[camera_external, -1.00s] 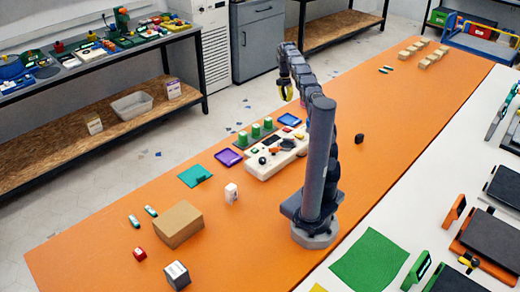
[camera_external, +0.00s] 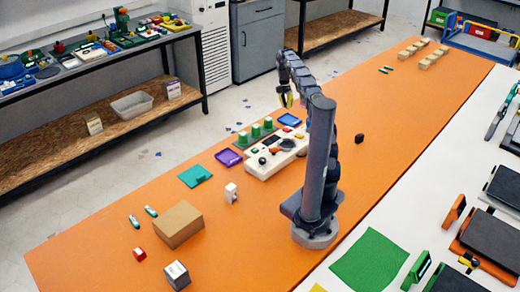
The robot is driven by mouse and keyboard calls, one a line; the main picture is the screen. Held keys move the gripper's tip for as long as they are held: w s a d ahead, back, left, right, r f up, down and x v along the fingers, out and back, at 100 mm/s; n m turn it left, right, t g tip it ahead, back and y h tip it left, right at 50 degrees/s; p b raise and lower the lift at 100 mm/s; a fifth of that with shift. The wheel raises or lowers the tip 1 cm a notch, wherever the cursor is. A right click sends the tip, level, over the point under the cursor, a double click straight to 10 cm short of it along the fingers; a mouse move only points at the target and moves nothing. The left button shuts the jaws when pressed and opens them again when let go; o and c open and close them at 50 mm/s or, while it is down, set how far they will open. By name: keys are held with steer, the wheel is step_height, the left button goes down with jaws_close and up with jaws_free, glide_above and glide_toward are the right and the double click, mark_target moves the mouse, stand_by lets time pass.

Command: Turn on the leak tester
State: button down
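A white device panel (camera_external: 262,168) with dark, red and orange controls lies on the orange table, just left of my arm. It looks like the leak tester, but its labels are too small to read. My arm partly hides its right end.
Green cylinders (camera_external: 256,131) stand behind the panel. A purple tray (camera_external: 228,157), a teal tray (camera_external: 195,176) and a small white block (camera_external: 231,193) lie left of it. A cardboard box (camera_external: 179,224) stands nearer. The orange table (camera_external: 400,110) is largely clear to the right.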

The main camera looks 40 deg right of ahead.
mark_target(289, 130)
steer(key=f, duration=0.3)
steer(key=s+f, duration=0.1)
steer(key=f, duration=0.6)
steer(key=shift+s+f, duration=0.2)
steer(key=shift+s, duration=0.2)
